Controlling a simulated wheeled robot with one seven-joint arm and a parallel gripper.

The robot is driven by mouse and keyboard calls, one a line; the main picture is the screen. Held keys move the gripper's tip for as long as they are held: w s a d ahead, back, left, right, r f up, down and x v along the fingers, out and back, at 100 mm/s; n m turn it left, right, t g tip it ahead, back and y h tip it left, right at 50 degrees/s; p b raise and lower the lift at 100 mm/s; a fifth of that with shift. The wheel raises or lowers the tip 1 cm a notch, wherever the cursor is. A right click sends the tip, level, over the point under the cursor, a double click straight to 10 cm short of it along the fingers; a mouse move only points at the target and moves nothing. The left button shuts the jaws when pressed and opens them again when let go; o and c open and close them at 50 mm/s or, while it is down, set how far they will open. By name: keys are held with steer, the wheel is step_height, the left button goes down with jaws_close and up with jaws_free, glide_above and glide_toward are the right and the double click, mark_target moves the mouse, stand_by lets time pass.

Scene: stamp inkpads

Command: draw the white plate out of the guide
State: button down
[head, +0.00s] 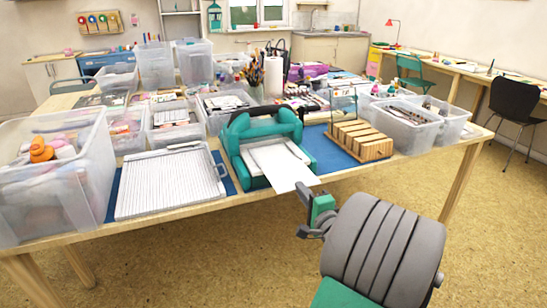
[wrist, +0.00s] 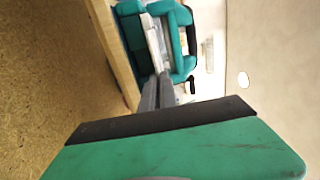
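The white plate (head: 287,170) is a thin flat sheet lying in the teal guide (head: 262,138), a machine with a black handle on the table. Its front end sticks out past the table's front edge. My gripper (head: 303,188) is at that front end, in front of the table. In the wrist view my gripper's two grey fingers (wrist: 158,88) lie close together at the plate's near edge and appear shut on it. The guide (wrist: 130,8) and the pale plate (wrist: 156,44) show beyond them. The contact itself is small and partly hidden.
A white ridged tray (head: 170,183) lies left of the guide, and a wooden slotted block (head: 358,140) stands right of it. Clear bins (head: 55,180) crowd the table. The floor in front of the table (head: 200,260) is free.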

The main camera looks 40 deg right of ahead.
steer(key=v, duration=0.3)
steer(key=shift+s, duration=0.15)
stand_by(0.3)
step_height(320, 180, up, 4)
steer(key=p, duration=0.3)
